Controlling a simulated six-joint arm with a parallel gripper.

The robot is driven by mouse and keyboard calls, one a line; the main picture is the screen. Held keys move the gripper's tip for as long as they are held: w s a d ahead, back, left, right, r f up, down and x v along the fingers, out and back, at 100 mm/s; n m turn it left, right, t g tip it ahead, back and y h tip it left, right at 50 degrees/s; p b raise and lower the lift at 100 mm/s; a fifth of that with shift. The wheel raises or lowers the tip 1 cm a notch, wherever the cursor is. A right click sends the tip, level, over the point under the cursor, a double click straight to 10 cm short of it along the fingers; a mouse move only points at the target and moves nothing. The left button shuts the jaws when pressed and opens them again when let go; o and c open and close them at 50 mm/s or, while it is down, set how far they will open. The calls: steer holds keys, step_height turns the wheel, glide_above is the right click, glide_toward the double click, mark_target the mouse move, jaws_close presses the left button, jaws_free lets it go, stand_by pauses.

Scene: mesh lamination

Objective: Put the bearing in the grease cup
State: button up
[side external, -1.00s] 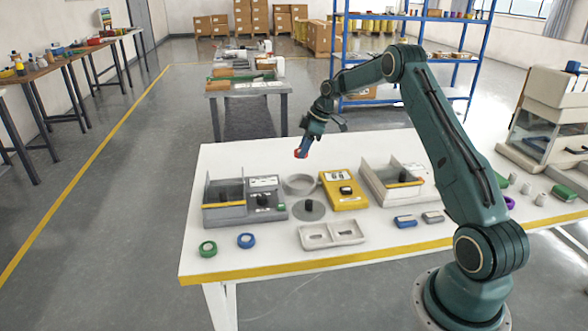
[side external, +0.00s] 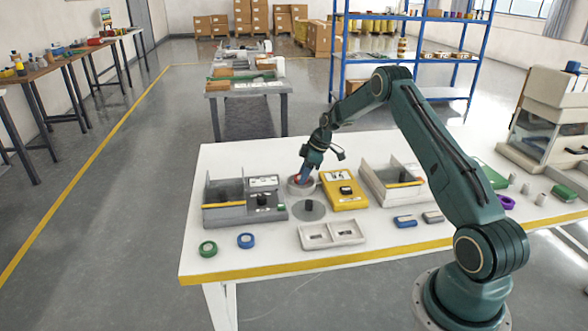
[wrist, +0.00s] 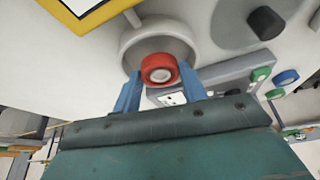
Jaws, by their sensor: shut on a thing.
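The bearing is a red ring with a pale centre; in the wrist view the bearing (wrist: 160,71) sits between the blue fingertips of my gripper (wrist: 160,85). My gripper (side external: 303,180) is shut on it. The grease cup is a round grey-white dish; in the side view the grease cup (side external: 292,189) is directly below my fingertips, and its rim also shows around the bearing in the wrist view (wrist: 128,42). The bearing is over or within the cup's opening; whether it touches the cup's floor I cannot tell. My fingers partly hide the cup in the side view.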

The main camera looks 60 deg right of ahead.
steer(key=shift+f, duration=0.9)
steer(key=shift+f, duration=0.1)
steer(key=o, duration=0.7)
steer(key=v, duration=1.2)
steer(key=shift+s, duration=0.1)
